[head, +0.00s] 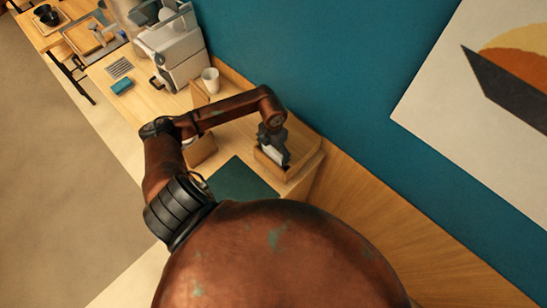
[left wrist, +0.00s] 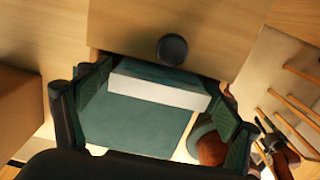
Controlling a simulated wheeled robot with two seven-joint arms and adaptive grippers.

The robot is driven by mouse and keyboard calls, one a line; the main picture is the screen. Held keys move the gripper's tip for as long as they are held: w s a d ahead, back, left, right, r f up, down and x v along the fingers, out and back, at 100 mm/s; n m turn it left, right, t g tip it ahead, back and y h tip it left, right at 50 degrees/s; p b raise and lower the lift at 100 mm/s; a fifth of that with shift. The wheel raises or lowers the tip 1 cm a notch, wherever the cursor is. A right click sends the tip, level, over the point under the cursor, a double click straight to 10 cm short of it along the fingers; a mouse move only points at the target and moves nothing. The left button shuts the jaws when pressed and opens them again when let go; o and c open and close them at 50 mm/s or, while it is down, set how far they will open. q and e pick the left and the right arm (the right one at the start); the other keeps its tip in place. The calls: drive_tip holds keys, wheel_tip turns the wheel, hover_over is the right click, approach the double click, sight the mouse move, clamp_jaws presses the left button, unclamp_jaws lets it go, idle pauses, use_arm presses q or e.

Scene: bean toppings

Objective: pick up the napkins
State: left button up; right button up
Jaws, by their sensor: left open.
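My left gripper (head: 274,150) reaches down at a wooden box (head: 295,173) by the blue wall. In the left wrist view its two dark fingers (left wrist: 150,125) stand wide apart. Between them is a flat dark-green piece with a white strip (left wrist: 158,91) along it, which looks like the napkins, though I cannot tell for sure. Something white (head: 271,153) also shows at the fingers in the head view. I cannot tell whether the fingers touch it. My right gripper is not in view.
A dark-green mat (head: 240,182) lies beside the box. A white cup (head: 210,80) and a grey-white machine (head: 180,48) stand farther along the counter. A round black knob (left wrist: 172,49) on a wooden surface is close to the gripper. The floor at left is clear.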

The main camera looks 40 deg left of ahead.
sight(273, 159)
use_arm(q)
wheel_tip(273, 159, down, 6)
drive_tip(key=shift+r+p, duration=0.15)
drive_tip(key=shift+p, duration=0.45)
drive_tip(key=shift+s, duration=0.1)
drive_tip(key=c, duration=0.5)
